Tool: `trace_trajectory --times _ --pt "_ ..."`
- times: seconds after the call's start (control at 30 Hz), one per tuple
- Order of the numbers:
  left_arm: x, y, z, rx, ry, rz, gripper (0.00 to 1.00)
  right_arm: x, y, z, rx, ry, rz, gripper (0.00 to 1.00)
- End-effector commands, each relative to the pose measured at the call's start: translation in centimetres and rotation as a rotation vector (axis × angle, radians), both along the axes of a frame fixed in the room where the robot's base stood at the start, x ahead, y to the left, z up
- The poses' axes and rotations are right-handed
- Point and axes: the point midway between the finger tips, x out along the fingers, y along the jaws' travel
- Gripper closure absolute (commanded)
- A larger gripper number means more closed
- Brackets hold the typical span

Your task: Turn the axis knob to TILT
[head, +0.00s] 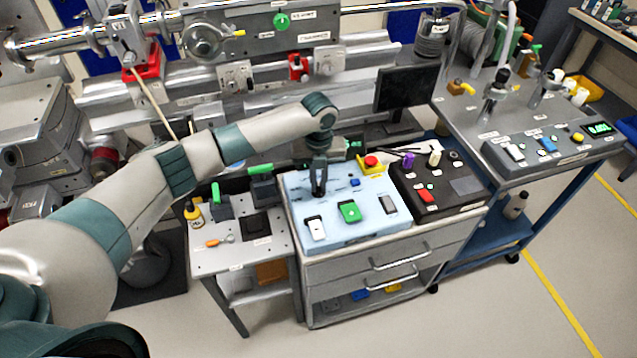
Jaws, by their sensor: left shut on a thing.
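A light blue control panel (372,231) lies on top of the grey drawer cabinet. My left gripper (317,191) points down onto the back left part of this panel. Its dark fingers are shut on a small part there, which I take to be the axis knob. The fingers hide the knob, so its pointer and the TILT mark cannot be read. My right gripper is not in view.
A monitor (406,88) stands behind.

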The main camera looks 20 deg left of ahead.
Motion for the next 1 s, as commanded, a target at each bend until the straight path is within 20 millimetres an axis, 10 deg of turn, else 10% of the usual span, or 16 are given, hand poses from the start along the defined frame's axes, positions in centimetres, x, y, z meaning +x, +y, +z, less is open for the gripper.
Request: trace_trajectory --times 0.7,0.8,1.0 --pt "0.03 -0.04 0.05 -0.001 0.0 -0.1 1.0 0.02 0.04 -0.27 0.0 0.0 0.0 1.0" --pt "0.02 -0.03 0.05 -0.001 0.0 -0.1 0.7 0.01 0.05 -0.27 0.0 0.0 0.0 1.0" --pt "0.02 -0.02 0.02 -0.001 0.0 -0.099 0.7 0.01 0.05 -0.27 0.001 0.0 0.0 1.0"
